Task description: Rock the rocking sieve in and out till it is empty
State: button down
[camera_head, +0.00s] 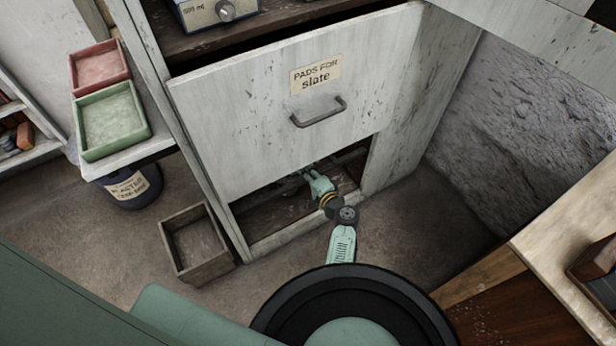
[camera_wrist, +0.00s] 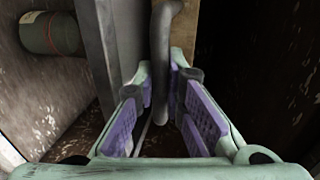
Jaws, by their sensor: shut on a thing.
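My gripper (camera_head: 316,178) reaches into the low opening under the drawer front in the head view. In the wrist view my gripper (camera_wrist: 163,100) has its purple-padded fingers on either side of a dark grey bar (camera_wrist: 161,65) with a curved upper end. They are shut on it. The bar looks like a handle, presumably of the rocking sieve, and stands in front of a grey upright panel (camera_wrist: 121,45). The sieve's body and whatever is in it cannot be made out; the drawer front hides most of the inside of the opening.
The drawer front (camera_head: 240,130), labelled "PADS FOR slate", hangs over my gripper with its handle (camera_head: 318,113). A wooden box (camera_head: 180,270) is on the floor to the left. Green (camera_head: 112,118) and red (camera_head: 100,68) trays sit on a side shelf. A green cylinder (camera_wrist: 50,33) lies inside, left.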

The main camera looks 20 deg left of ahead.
jog(key=shift+w+a+r, duration=0.1)
jog(key=shift+w+r, duration=0.05)
jog(key=shift+w, duration=0.05)
jog(key=c, duration=1.7)
grip_release()
jog(key=shift+s, duration=0.1)
jog(key=shift+o, duration=0.2)
jog(key=v, duration=1.2)
